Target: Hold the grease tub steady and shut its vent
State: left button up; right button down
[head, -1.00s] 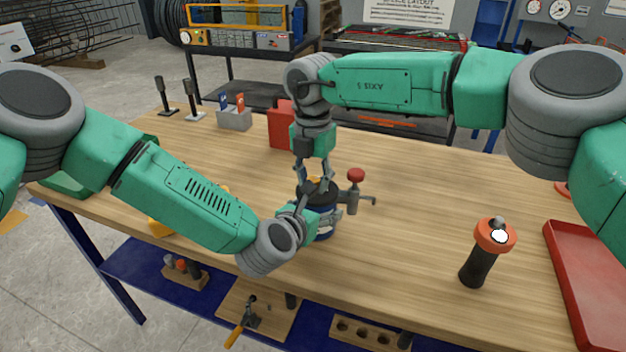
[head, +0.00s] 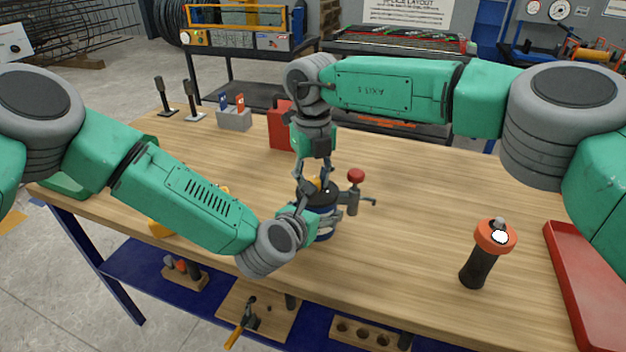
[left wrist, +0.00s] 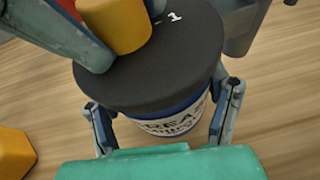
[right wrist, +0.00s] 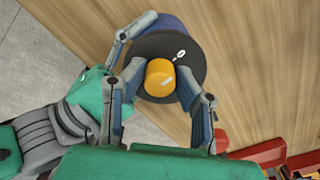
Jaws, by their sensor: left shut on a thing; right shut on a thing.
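The grease tub (head: 324,232) stands upright on the wooden bench, a blue tub with a white label and a black lid (left wrist: 190,55). Its label shows in the left wrist view (left wrist: 172,122). A yellow vent knob (right wrist: 160,76) sits on the lid, with a white mark on it; a white 0 shows on the lid beside it, and a white 1 shows in the left wrist view. My left gripper (left wrist: 165,115) is shut around the tub's side below the lid. My right gripper (right wrist: 160,85) points down from above and is shut on the yellow knob.
A grey clamp with a red knob (head: 356,176) stands right beside the tub. A black and orange cylinder (head: 487,255) stands to the right, near a red tray (head: 580,285). A red block (head: 281,127) and a grey holder (head: 235,118) stand behind.

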aim_at(311, 179)
pick_arm(q)
jog(key=shift+s+d+f, duration=0.1)
jog(key=shift+s+d, duration=0.2)
pick_arm(e)
jog(key=shift+s+a+r+n, duration=0.1)
jog(key=shift+a+n, duration=0.25)
jog(key=shift+n, duration=0.65)
jog(key=shift+s, duration=0.1)
jog(key=c, duration=1.3)
grip_release()
pick_arm(q)
jog(key=shift+w+a, duration=0.1)
pick_arm(e)
jog(key=shift+o, duration=0.2)
jog(key=shift+d, duration=0.1)
jog(key=shift+d, duration=0.1)
jog(key=shift+d+r, duration=0.1)
jog(key=shift+r, duration=0.25)
pick_arm(q)
jog(key=shift+w+a, duration=0.15)
jog(key=shift+a, duration=0.05)
pick_arm(e)
notch_tip(311, 179, up, 11)
jog(key=shift+a, duration=0.2)
